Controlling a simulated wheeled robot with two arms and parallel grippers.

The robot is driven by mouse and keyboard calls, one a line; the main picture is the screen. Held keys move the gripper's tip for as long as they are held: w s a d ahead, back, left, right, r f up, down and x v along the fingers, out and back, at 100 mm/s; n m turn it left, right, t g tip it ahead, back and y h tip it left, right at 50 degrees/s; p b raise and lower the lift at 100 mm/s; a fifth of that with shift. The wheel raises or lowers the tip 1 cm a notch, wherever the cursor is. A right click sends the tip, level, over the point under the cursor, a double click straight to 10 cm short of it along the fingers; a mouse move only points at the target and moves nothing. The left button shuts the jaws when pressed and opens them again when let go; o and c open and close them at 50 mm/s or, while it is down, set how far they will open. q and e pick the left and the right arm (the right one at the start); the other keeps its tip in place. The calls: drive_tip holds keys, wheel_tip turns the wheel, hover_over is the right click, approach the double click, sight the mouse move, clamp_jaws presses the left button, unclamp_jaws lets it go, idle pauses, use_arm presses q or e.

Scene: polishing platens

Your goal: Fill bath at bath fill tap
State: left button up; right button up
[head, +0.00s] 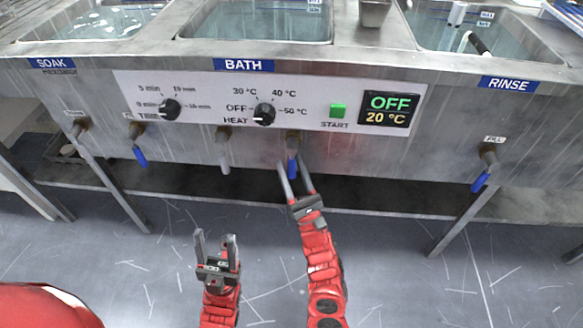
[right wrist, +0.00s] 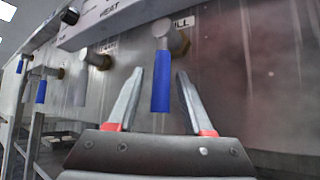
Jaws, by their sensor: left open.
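In the right wrist view the blue lever (right wrist: 160,82) hangs between the fingers of my right gripper (right wrist: 155,100), with a gap on each side. In the head view my right gripper (head: 294,180) is open with its fingertips at the lever. My left gripper (head: 215,243) is open and empty, lower and to the left, over the floor.
A grey-handled tap (head: 224,152) hangs left of the fill tap. Other blue-lever taps stand at the left (head: 139,152) and at the rinse basin (head: 484,172). The control panel (head: 300,103) reads OFF and 20 °C. Legs and a lower shelf (head: 390,192) lie below.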

drive_tip(key=shift+s+d+f, duration=0.25)
drive_tip(key=shift+f, duration=0.1)
drive_tip(key=p+v, duration=0.1)
drive_tip(key=v, duration=1.5)
drive_tip(key=shift+s+f, duration=0.15)
drive_tip(key=shift+s, duration=0.05)
drive_tip(key=shift+d, duration=0.1)
